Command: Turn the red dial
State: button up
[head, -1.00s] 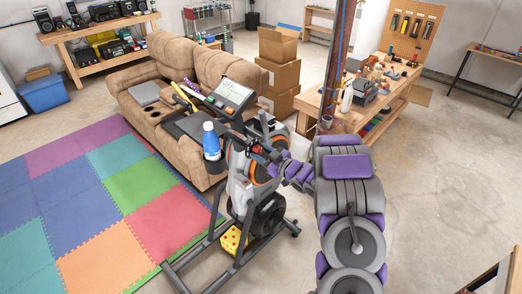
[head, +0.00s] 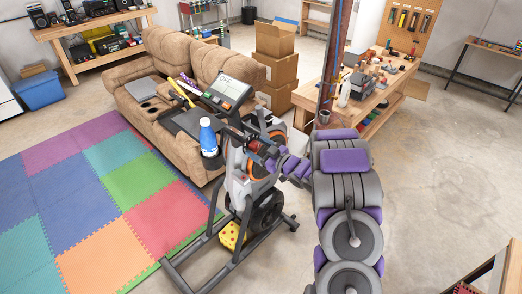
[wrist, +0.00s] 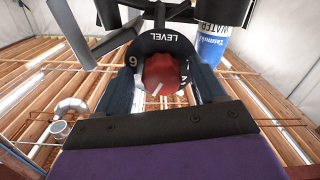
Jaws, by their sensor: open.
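The red dial (wrist: 162,74) shows in the wrist view on a black panel marked LEVEL (wrist: 166,40), with a white pointer mark on its face. My gripper (wrist: 164,88) is open, with one dark finger on each side of the dial. I cannot tell whether either finger touches it. In the head view my gripper (head: 258,149) is at the front of the exercise bike (head: 240,190), below its console (head: 228,91). The dial is too small to make out clearly there.
A blue water bottle (head: 207,134) stands in the bike's holder and also shows in the wrist view (wrist: 211,40). A brown recliner sofa (head: 130,84) is behind the bike, and a wooden workbench (head: 372,100) stands to the right. The concrete floor at right is mostly clear.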

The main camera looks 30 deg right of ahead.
jog(key=shift+s, duration=0.15)
jog(key=b+v, duration=0.2)
jog(key=v, duration=1.5)
jog(key=shift+d, duration=0.15)
jog(key=shift+f, duration=0.1)
jog(key=w+a+m, duration=0.1)
jog(key=w+a, duration=0.1)
jog(key=w, duration=0.3)
jog(key=w+a+m+b, duration=0.1)
jog(key=w+a+m, duration=0.1)
jog(key=w, duration=0.3)
jog(key=w+a+m+b, duration=0.1)
jog(key=w+a+m, duration=0.1)
jog(key=w, duration=0.3)
jog(key=shift+w+a+f+t+h, duration=0.15)
jog(key=shift+a+f+t+h, duration=0.1)
jog(key=shift+f+t+h, duration=0.15)
jog(key=shift+r, duration=0.1)
jog(key=shift+c, duration=0.2)
jog(key=c, duration=1)
jog(key=shift+c, duration=0.2)
